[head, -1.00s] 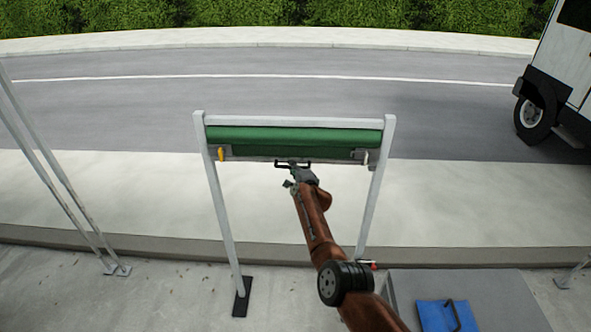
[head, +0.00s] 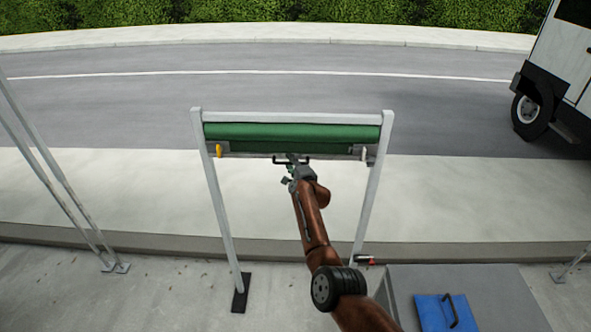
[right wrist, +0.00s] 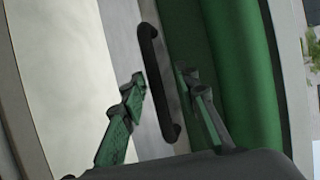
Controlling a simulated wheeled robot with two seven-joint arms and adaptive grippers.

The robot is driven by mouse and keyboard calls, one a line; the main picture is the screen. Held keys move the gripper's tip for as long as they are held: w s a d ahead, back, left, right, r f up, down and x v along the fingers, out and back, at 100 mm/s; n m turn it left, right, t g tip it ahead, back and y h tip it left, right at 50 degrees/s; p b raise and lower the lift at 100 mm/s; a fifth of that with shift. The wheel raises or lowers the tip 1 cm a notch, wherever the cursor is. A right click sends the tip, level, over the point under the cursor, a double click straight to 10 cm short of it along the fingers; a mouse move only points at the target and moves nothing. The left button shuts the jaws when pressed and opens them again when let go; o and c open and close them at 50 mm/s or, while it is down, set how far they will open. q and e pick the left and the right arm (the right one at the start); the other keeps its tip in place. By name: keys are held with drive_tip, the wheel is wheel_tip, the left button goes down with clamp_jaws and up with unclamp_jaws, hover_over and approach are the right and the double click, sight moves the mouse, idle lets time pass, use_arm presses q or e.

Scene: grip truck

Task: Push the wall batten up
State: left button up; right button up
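The wall batten appears to be the grey bar (head: 328,154) along the lower edge of a rolled green sheet (head: 290,132), held near the top of a white upright frame. A black handle (head: 279,161) sits at the middle of the bar. My right gripper (head: 291,165) is at this handle. In the right wrist view, the two green-padded fingers (right wrist: 163,88) are apart, with the black handle (right wrist: 158,75) between them in the picture. I cannot tell whether they touch it. My left gripper is not in view.
A yellow latch (head: 219,151) and a white one (head: 363,153) sit at the bar's ends. White frame posts (head: 222,215) stand on both sides of my arm. A grey box with a blue handled item (head: 436,315) is at lower right. A truck (head: 566,80) stands at far right.

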drive_tip(key=v, duration=0.6)
drive_tip(key=shift+s+d, duration=0.2)
drive_tip(key=shift+s, duration=0.05)
drive_tip(key=shift+r, duration=0.1)
